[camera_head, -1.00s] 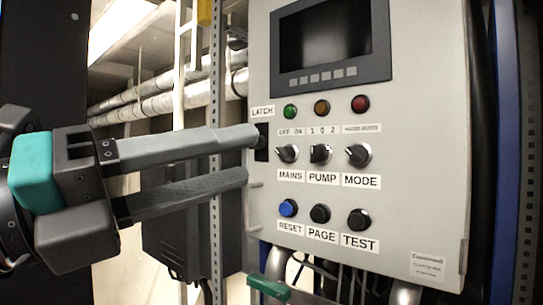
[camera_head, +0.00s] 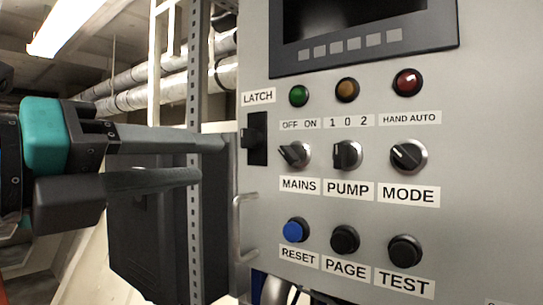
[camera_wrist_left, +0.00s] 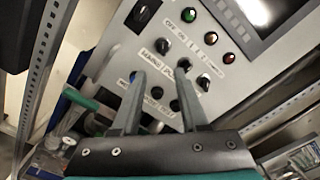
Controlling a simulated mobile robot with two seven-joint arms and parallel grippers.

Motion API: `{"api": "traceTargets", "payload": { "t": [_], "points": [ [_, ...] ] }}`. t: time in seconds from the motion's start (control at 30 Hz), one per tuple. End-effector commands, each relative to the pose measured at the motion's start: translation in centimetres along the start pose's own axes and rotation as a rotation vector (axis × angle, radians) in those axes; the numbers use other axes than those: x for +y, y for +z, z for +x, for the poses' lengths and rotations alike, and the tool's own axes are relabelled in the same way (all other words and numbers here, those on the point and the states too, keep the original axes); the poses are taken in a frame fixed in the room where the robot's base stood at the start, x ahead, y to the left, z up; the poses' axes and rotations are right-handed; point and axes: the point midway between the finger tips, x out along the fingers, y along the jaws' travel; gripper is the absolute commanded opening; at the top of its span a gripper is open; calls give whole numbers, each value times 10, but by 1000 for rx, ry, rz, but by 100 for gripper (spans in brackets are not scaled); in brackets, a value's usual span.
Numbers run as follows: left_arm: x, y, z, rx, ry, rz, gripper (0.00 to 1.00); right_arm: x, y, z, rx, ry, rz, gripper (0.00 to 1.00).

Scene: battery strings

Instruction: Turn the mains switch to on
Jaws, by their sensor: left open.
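The mains switch (camera_head: 294,154) is a black rotary knob on the grey panel, above the MAINS label and below the OFF ON label. Its handle slants toward the upper left, on the OFF side. My left gripper (camera_head: 214,158) is open and empty, to the left of the switch and apart from it in the head view. In the left wrist view, its two spread fingers (camera_wrist_left: 163,80) point toward the panel, with the mains switch (camera_wrist_left: 162,46) beyond their tips. My right gripper is not in view.
The pump switch (camera_head: 346,155) and mode switch (camera_head: 408,156) sit right of the mains switch. A black latch (camera_head: 257,138) is on its left, several buttons below and lamps above. A metal handle (camera_head: 239,228) sticks out at the panel's left edge.

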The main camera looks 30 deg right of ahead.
Motion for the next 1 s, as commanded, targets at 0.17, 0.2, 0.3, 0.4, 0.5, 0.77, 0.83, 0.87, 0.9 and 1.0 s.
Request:
{"api": "traceTargets", "payload": {
  "t": [0.17,0.2,0.3,0.4,0.5,0.77,0.83,0.87,0.9,1.0],
  "points": [
    [-3,1,28,5,-2,-2,44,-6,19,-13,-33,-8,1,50],
    [-3,1,37,5,-1,-3,44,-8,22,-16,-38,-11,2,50],
    [-3,1,59,5,0,-4,44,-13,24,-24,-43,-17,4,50],
    [-3,1,81,5,-1,-2,44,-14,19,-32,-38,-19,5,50],
    [-3,1,102,5,0,-1,44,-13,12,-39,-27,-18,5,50],
    [-2,1,138,2,-1,0,44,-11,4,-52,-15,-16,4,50],
    [-2,0,142,3,-2,0,44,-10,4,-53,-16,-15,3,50],
    [-1,0,144,3,-1,0,44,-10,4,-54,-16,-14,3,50],
    [-1,0,145,2,-1,1,44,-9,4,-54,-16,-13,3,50],
    [-1,-1,146,2,-1,1,44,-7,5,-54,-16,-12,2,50]
  ]
}}
